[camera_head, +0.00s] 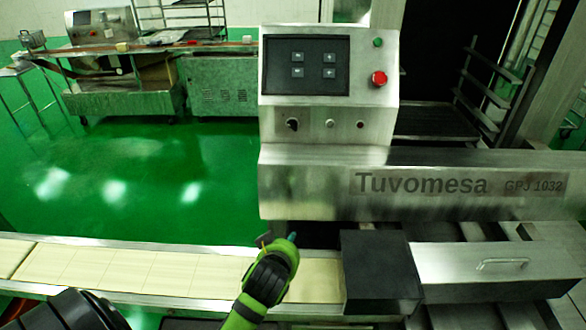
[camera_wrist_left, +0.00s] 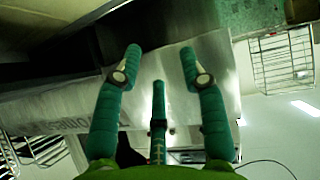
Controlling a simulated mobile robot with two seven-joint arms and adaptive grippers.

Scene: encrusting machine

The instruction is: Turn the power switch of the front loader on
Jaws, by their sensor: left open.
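The front loader is the steel machine (camera_head: 310,195) marked "Tuvomesa GPJ 1032". Its control box holds a dark screen (camera_head: 320,84) with several lit icons. Below the screen is a small black rotary switch (camera_head: 292,124), probably the power switch; its setting is too small to read. My left gripper (camera_head: 278,240) is below the control box, near the machine's lower edge and over the conveyor, well apart from the switch. In the left wrist view its teal fingers (camera_wrist_left: 160,67) are spread and empty, with steel surfaces beyond them. My right gripper is not in view.
A green button (camera_head: 378,42) and a red button (camera_head: 379,79) sit right of the screen. Two small round controls (camera_head: 330,124) are beside the switch. A pale conveyor belt (camera_head: 140,273) runs left. A dark box (camera_head: 381,272) juts out right of my gripper.

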